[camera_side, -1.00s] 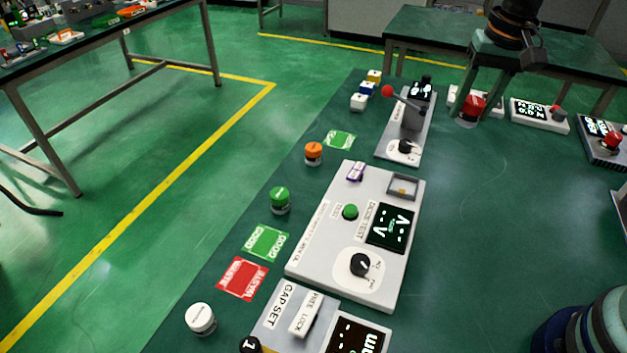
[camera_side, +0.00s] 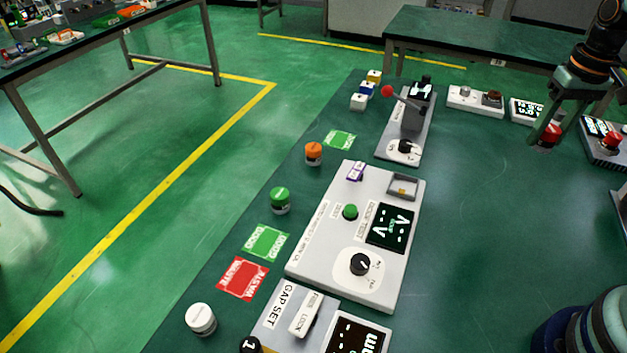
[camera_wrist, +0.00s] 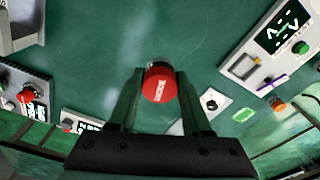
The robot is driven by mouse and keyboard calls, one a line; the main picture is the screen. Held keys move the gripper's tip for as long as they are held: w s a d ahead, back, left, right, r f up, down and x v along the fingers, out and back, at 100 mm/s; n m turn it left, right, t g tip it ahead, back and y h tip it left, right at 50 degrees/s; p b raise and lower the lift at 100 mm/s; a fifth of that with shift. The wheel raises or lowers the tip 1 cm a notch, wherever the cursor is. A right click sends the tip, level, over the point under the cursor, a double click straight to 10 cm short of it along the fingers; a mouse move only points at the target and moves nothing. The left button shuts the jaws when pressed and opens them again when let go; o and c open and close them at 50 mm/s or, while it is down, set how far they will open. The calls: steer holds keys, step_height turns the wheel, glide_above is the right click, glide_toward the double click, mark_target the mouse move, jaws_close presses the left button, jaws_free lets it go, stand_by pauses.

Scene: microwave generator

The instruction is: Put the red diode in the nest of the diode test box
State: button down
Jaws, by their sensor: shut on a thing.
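My gripper (camera_side: 555,112) is shut on the red diode (camera_side: 549,136), a short red-capped cylinder, and holds it at the right of the side view. In the wrist view the red diode (camera_wrist: 160,86) sits between the two fingers (camera_wrist: 160,95), its red labelled cap showing. The diode test box (camera_side: 330,235) is a light grey panel with a dark screen, a green button and a black knob. Its nest (camera_side: 402,187) is a small grey square frame at the far right corner. The gripper is well to the right of it. The nest also shows in the wrist view (camera_wrist: 244,68).
A panel with a red-knobbed lever (camera_side: 395,150) stands beyond the test box. Orange (camera_side: 313,153), green (camera_side: 280,200) and white (camera_side: 201,319) round pieces stand along the left edge. A device with a red button (camera_side: 609,143) is at the right. The bench between gripper and test box is clear.

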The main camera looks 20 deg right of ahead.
mark_target(504, 208)
step_height(504, 208, down, 17)
steer(key=shift+r, duration=0.1)
stand_by(0.4)
steer(key=shift+c, duration=1.7)
jaws_free()
